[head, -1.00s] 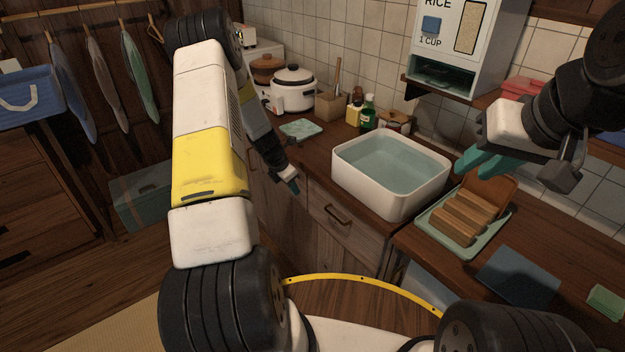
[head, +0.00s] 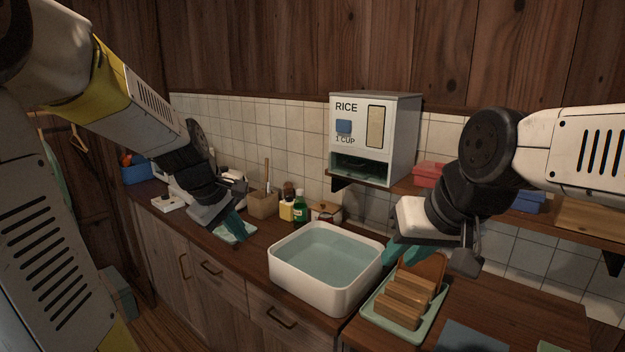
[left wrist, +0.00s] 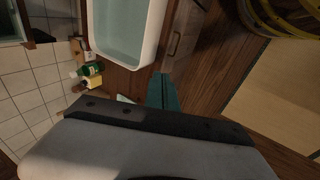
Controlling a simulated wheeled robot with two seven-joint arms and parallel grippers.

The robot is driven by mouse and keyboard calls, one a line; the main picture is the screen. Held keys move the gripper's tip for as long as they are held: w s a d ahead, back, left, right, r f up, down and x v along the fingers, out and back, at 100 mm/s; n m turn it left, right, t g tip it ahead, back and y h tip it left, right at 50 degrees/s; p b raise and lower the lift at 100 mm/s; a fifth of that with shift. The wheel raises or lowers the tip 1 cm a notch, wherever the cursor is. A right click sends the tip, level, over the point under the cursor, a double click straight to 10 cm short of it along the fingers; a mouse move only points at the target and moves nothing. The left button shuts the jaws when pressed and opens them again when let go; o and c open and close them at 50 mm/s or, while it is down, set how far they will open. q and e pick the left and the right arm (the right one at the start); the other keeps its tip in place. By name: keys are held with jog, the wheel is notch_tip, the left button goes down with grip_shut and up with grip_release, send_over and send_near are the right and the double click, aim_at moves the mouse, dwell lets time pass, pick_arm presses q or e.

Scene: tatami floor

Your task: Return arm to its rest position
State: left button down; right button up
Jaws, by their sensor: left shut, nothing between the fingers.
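My left gripper (head: 236,226) is shut and empty, over the counter to the left of the white basin. Its teal fingers (left wrist: 162,92) also show in the left wrist view, with the basin's edge beyond them. My right gripper (head: 392,252) hangs at the right, in front of the shelf and above the dish rack. Its teal fingers point down and left, and I cannot tell whether they are apart.
The white basin (head: 290,272) holds water on the wooden counter. A green dish rack (head: 376,318) with wooden slats stands to its right. A rice dispenser (head: 402,140) sits on the wall shelf.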

pick_arm(q)
jog(key=s+d+r+m, duration=0.1)
jog(key=s+r+m, duration=0.1)
jog(key=s+m, duration=0.3)
jog(key=s+d+r+m+t, duration=0.1)
jog(key=s+r+m, duration=0.2)
jog(key=s+m, duration=0.3)
jog(key=s, duration=0.5)
jog(key=shift+s+r, duration=0.35)
jog(key=shift+d, duration=0.1)
